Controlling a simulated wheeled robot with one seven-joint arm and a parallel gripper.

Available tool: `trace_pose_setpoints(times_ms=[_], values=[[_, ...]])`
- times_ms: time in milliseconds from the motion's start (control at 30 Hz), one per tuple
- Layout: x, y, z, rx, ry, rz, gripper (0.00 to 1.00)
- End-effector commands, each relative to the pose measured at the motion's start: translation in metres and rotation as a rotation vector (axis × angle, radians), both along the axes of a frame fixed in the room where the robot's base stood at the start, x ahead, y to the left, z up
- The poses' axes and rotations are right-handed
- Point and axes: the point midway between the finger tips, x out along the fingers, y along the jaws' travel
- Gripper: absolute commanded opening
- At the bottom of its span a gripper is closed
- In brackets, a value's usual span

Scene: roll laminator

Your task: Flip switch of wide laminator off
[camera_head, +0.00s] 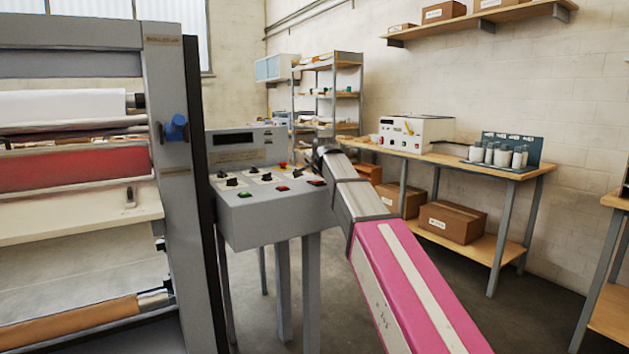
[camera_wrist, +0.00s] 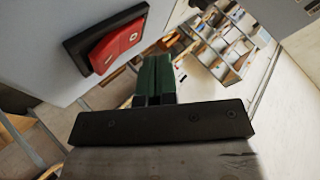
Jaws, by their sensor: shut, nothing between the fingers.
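The wide laminator (camera_head: 172,150), a large grey frame with white and red rolls, fills the left of the head view. Its grey control console (camera_head: 265,225) has black knobs and red and green buttons. In the wrist view a red rocker switch (camera_wrist: 117,46) in a black surround sits on a grey panel at the upper left. The rocker looks tilted, with a pale mark near one end. My gripper (camera_wrist: 158,60) is shut and empty, its green fingers to the right of the switch and seemingly apart from it. In the head view my arm hides the gripper at the console's right side.
A wooden workbench (camera_head: 450,162) with a small white machine (camera_head: 415,132) and several bottles stands behind on the right, with cardboard boxes (camera_head: 450,222) below. Shelving (camera_head: 345,95) stands at the back. Floor between console and bench looks clear.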

Motion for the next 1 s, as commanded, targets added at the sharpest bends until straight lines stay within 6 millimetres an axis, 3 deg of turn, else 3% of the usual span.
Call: trace_pose_setpoints(times_ms=[467,1000], values=[[-0.001,0.000,0.006,0.001,-0.001,0.001,0.00],[-0.006,-0.004,0.049,0.000,0.000,0.000,0.00]])
